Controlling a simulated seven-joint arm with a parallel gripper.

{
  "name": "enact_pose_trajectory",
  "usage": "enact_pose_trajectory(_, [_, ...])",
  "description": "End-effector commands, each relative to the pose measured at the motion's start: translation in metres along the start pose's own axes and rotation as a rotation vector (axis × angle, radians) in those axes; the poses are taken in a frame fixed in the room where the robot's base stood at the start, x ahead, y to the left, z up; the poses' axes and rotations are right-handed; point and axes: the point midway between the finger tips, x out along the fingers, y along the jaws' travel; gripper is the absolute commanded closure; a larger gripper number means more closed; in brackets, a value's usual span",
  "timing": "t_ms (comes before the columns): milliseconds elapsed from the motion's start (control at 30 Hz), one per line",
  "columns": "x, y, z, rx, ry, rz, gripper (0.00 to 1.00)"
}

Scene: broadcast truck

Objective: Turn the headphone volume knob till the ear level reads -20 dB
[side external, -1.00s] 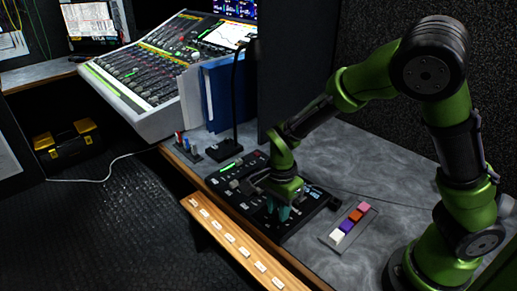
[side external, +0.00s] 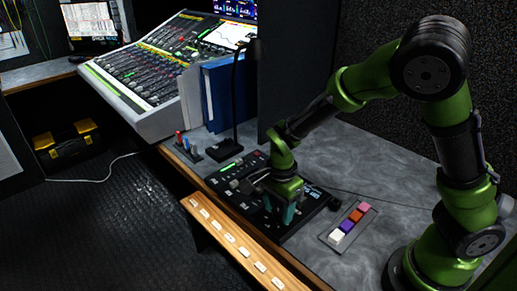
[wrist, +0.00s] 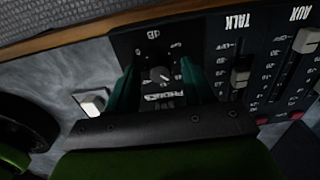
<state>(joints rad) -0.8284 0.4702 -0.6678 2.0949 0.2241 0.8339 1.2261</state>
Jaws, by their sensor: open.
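The headphone volume knob (wrist: 160,74) is a small dark knob with a pale pointer mark, on the black panel (wrist: 207,50) in the wrist view. Printing that looks like "PHONES" shows upside down beside it. My gripper (wrist: 161,82) is open, with one teal finger on each side of the knob; I cannot tell whether they touch it. In the side external view my gripper (side external: 280,212) points down at the panel's near end and hides the knob. A green lit strip (side external: 231,168) shows on the panel's far end; no ear level reading is legible.
TALK (wrist: 240,77) and AUX (wrist: 306,42) faders stand right of the knob in the wrist view. A strip of coloured buttons (side external: 350,222) lies right of the panel. A wooden rail (side external: 232,243) runs along the front edge. A lamp (side external: 236,110) and blue binders (side external: 220,92) stand behind.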

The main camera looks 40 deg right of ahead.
Motion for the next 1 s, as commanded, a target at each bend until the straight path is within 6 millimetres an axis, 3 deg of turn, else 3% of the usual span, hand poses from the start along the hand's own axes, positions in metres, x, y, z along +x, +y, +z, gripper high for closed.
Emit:
enact_pose_trajectory(167, [-0.014, -0.001, 0.001, -0.002, -0.003, -0.004, 0.48])
enact_pose_trajectory(267, [-0.032, -0.001, 0.001, -0.002, -0.004, -0.006, 0.48])
enact_pose_trajectory(700, [-0.136, -0.001, 0.000, 0.000, -0.004, -0.005, 0.48])
enact_pose_trajectory(1000, [-0.168, 0.000, 0.000, 0.000, 0.000, -0.002, 0.48])
